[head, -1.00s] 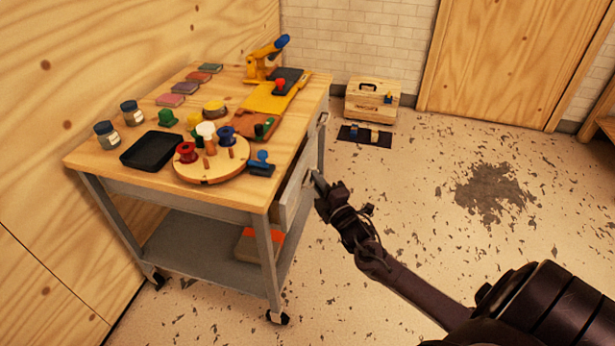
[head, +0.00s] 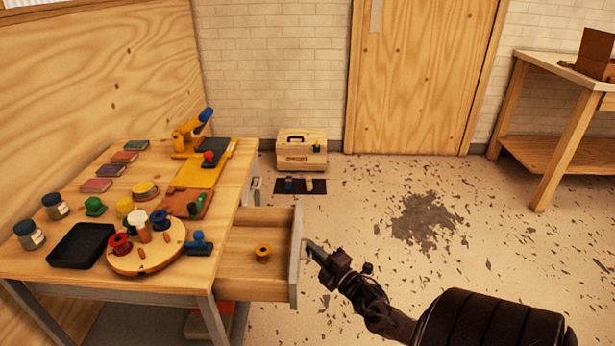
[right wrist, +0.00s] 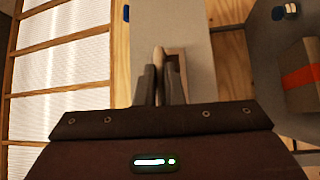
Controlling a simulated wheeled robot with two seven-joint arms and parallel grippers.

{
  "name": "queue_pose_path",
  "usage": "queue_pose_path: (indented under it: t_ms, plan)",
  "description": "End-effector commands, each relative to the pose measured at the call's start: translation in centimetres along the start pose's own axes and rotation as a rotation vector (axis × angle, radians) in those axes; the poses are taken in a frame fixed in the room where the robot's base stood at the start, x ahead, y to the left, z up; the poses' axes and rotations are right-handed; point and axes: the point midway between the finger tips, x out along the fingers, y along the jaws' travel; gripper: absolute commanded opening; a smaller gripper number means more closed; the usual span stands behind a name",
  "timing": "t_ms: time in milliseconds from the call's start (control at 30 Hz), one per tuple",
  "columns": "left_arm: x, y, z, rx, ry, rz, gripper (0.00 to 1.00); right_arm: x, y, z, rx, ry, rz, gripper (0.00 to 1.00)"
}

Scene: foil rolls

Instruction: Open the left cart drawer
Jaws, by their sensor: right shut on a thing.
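The cart (head: 120,293) with a wooden top stands at the left in the head view. One of its drawers (head: 262,288) sticks out to the right, showing its wooden inside and grey front (head: 295,256). A small yellow roll (head: 263,253) lies in the drawer. My right gripper (head: 314,250) is at the outer side of the drawer front, shut on its handle. The right wrist view also shows the gripper's fingers (right wrist: 159,88) closed around the handle (right wrist: 159,62) against the grey front (right wrist: 190,40). My left gripper is not in view.
The cart top bears a round wooden holder (head: 146,255) with coloured spools, a black tray (head: 80,245), jars (head: 29,235) and pads. A wooden box (head: 301,151) stands on the floor by the back wall. A workbench (head: 560,72) stands at the right.

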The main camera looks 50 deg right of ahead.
Motion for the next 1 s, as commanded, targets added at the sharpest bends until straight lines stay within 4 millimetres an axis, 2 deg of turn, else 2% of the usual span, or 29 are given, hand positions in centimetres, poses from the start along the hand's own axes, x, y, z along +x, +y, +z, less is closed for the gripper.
queue_pose_path:
  t_ms: [267, 300, 467, 767, 933, 1000]
  plan:
    - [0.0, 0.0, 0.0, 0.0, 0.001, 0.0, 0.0, -0.1, -0.1, 0.0, 0.0, -0.001, -0.002, 0.0]
    - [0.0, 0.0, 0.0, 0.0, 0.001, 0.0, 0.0, -0.1, -0.1, 0.0, 0.0, -0.001, -0.002, 0.11]
    - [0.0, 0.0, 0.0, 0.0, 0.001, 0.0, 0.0, 0.0, -0.1, 0.0, 0.0, -0.001, -0.002, 0.3]
    - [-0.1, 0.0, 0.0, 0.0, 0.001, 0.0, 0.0, -0.2, -0.1, 0.0, 0.0, -0.001, -0.002, 0.3]
    - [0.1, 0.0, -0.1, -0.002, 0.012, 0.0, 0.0, -2.4, -0.1, 0.0, 0.001, -0.001, -0.005, 0.3]
    - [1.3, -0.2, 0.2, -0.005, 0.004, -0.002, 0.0, -3.7, -0.1, 0.0, 0.0, -0.002, -0.005, 0.3]
